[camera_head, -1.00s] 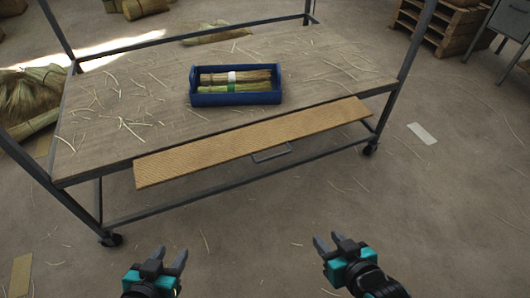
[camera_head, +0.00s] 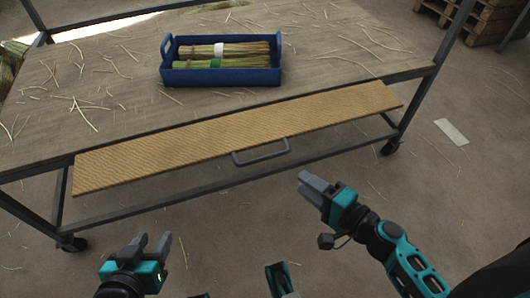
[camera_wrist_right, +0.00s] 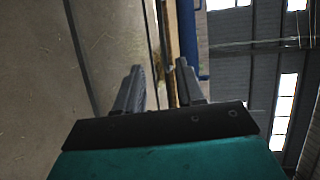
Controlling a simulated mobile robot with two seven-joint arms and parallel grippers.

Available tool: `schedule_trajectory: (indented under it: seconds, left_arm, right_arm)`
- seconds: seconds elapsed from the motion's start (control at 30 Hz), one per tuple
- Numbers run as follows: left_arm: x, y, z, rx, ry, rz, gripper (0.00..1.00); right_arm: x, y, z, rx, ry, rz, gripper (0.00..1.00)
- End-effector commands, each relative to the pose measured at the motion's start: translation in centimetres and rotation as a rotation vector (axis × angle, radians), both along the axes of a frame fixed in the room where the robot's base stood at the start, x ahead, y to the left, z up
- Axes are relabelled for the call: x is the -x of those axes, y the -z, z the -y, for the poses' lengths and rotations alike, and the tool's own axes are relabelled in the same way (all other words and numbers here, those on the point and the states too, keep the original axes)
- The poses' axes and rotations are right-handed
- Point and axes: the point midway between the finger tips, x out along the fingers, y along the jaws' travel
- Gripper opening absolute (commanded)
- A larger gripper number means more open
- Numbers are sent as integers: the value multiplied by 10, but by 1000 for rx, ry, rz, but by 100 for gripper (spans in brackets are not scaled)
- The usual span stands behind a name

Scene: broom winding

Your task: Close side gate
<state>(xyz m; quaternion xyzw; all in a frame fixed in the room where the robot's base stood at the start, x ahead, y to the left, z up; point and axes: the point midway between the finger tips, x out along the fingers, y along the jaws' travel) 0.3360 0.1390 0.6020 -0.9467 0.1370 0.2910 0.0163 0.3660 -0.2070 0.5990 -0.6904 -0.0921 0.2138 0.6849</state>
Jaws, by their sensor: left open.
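The side gate (camera_head: 240,135) is a long tan woven panel along the near side of the cart. It is lowered, sticking out below the tabletop's front edge, with a grey bar handle (camera_head: 262,152) on its near edge. My right gripper (camera_head: 304,184) is in front of the gate, a little right of and nearer than the handle, not touching it. Its fingers also stand apart and empty in the right wrist view (camera_wrist_right: 158,72), with a tan strip beyond them. My left gripper (camera_head: 152,242) is open and empty, low at the left, well short of the gate.
The cart's tabletop (camera_head: 110,75) carries scattered straw and a blue tray (camera_head: 222,76) holding tied straw bundles. Grey frame posts (camera_head: 455,35) and a caster (camera_head: 390,147) bound the cart. Pallets (camera_head: 480,20) stand at the back right.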

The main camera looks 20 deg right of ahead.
Motion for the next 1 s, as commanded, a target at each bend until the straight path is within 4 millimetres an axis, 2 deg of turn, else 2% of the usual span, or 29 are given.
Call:
schedule_trajectory:
  seconds: [0.23,0.7,1.0]
  left_arm:
    - [0,-2,3,5,5,6,45]
    - [1,3,2,2,3,1,45]
    - [1,7,1,0,4,-8,45]
  right_arm:
    - [-14,1,-2,-41,13,7,38]
    - [-93,14,-39,-38,12,7,38]
    - [-117,19,-50,-39,13,5,38]
